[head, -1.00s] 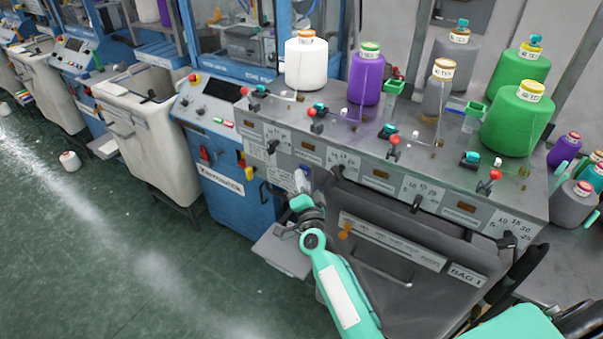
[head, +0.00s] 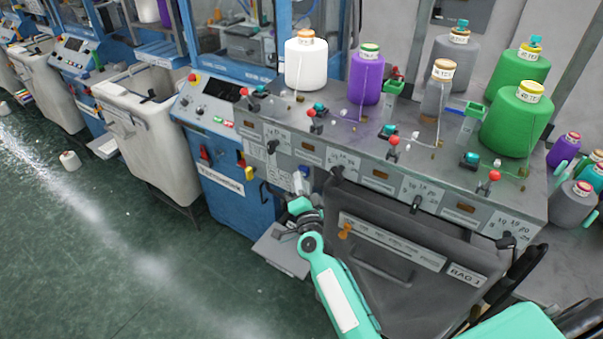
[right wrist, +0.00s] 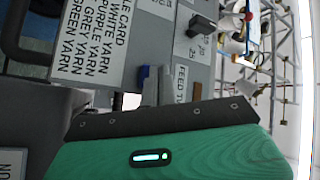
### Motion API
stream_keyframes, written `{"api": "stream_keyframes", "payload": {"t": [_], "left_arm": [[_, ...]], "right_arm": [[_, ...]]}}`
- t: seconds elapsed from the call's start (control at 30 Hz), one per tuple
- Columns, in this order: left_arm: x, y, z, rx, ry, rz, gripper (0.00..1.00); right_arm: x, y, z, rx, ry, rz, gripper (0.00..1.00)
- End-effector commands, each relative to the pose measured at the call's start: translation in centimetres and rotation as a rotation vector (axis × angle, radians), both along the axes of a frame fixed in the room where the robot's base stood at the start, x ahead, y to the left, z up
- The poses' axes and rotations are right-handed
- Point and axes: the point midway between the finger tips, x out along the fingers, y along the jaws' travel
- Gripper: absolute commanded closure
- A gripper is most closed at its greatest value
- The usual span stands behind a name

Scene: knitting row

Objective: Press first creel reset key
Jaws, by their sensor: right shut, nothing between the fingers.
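The grey creel front panel (head: 280,173) carries black knobs, printed scales and small label windows. A small blue key-like piece (head: 305,172) sits at the panel's lower left part; it also shows in the right wrist view (right wrist: 143,77), partly hidden. I cannot tell from any marking whether it is the first creel reset key. My right gripper (head: 299,184) is shut and empty, its pale fingers pointing up at the panel beside the blue piece. In the right wrist view the grey fingers (right wrist: 154,88) overlap the blue piece's right edge; contact cannot be told. My left gripper is out of view.
A dark bag holder (head: 390,235) hangs below the panel, right of my forearm. Yarn cones, including a white one (head: 306,65) and a purple one (head: 366,78), stand on top among red-balled levers. A blue control cabinet (head: 235,190) stands left. Green floor is open at lower left.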

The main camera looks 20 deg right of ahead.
Motion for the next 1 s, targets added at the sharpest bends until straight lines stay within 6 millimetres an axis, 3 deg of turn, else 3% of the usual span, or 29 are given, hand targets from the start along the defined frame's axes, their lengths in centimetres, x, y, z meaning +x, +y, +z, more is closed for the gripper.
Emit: {"api": "stream_keyframes", "payload": {"t": [0.53,1.0], "left_arm": [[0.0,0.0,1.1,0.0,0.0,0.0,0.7],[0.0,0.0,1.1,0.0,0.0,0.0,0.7]], "right_arm": [[-3.2,4.2,0.1,0.002,0.0,0.001,1.0],[-3.4,4.4,0.0,0.0,0.001,0.001,1.0]]}}
